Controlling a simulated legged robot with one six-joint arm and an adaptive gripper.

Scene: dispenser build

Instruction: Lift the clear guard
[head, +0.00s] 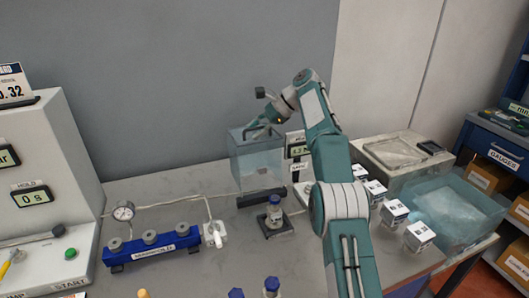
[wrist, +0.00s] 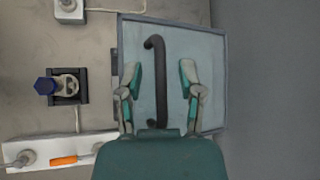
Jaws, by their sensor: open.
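The clear guard (head: 262,165) is a see-through bluish box standing at the back of the bench, left of my arm in the head view. In the wrist view its top panel (wrist: 210,55) fills the middle, with a dark bar handle (wrist: 158,85) running along it. My gripper (head: 258,133) is over the guard's top. In the wrist view my open gripper (wrist: 160,78) has one finger on each side of the handle, with gaps visible. I cannot tell how far the fingertips reach down beside the handle.
Several white boxes (head: 394,212) and a clear bluish bin (head: 450,212) are to the right. A grey wall rises behind.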

